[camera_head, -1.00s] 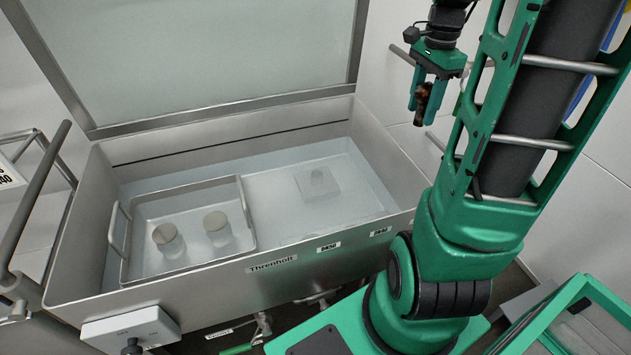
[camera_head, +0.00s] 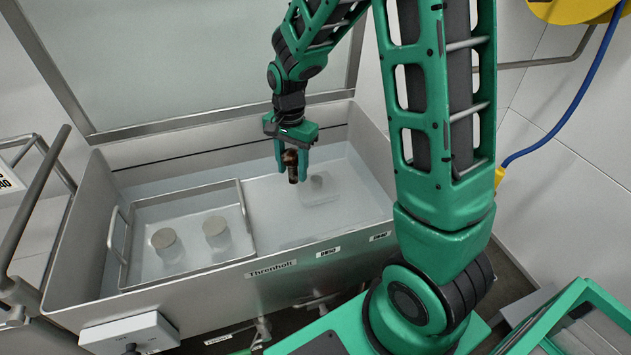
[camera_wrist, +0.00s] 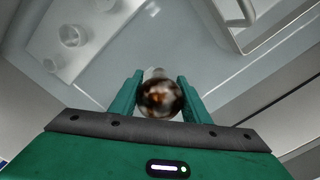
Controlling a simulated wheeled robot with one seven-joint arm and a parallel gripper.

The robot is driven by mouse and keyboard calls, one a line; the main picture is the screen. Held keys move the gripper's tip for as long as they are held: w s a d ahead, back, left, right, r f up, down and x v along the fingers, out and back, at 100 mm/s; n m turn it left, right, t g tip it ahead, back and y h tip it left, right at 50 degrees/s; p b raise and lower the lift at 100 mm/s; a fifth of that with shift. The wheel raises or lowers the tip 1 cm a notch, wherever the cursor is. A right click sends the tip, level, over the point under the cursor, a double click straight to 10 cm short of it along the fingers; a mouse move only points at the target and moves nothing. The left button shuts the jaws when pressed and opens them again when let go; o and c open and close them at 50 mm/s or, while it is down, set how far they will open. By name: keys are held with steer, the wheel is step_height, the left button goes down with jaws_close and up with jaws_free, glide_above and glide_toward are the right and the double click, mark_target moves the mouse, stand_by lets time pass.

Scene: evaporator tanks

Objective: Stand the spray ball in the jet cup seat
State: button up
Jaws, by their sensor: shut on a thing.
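The spray ball (camera_head: 292,168), brown and shiny with a dark mottled surface, is held by my gripper (camera_head: 292,172) over the tank. In the wrist view the ball (camera_wrist: 160,97) is between the two green fingers, which are shut on it; a pale stem shows beyond it. A small pale cup on a flat block (camera_head: 318,182), which looks like the jet cup seat, stands on the tank floor just right of and below the gripper. In the wrist view, pale round cup-like parts (camera_wrist: 71,36) show at upper left. The ball is apart from them.
The steel tank (camera_head: 200,277) holds clear liquid. A handled tray (camera_head: 112,232) with two pale cylinders (camera_head: 166,243) stands in its left half. The tank's rim and raised lid (camera_head: 210,60) bound the space. The floor right of the tray is mostly clear.

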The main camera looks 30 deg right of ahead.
steer(key=w+d+f, duration=0.1)
steer(key=d+f, duration=0.1)
steer(key=d, duration=0.1)
steer(key=w+d+f, duration=0.2)
steer(key=d, duration=0.1)
steer(key=w+d+f, duration=0.1)
steer(key=d+f, duration=0.1)
steer(key=d, duration=0.1)
steer(key=shift+w+d+f, duration=0.2)
steer(key=shift+w+d, duration=0.05)
steer(key=shift+d, duration=0.15)
steer(key=shift+f, duration=2.05)
steer(key=shift+f, duration=0.1)
steer(key=o, duration=1.3)
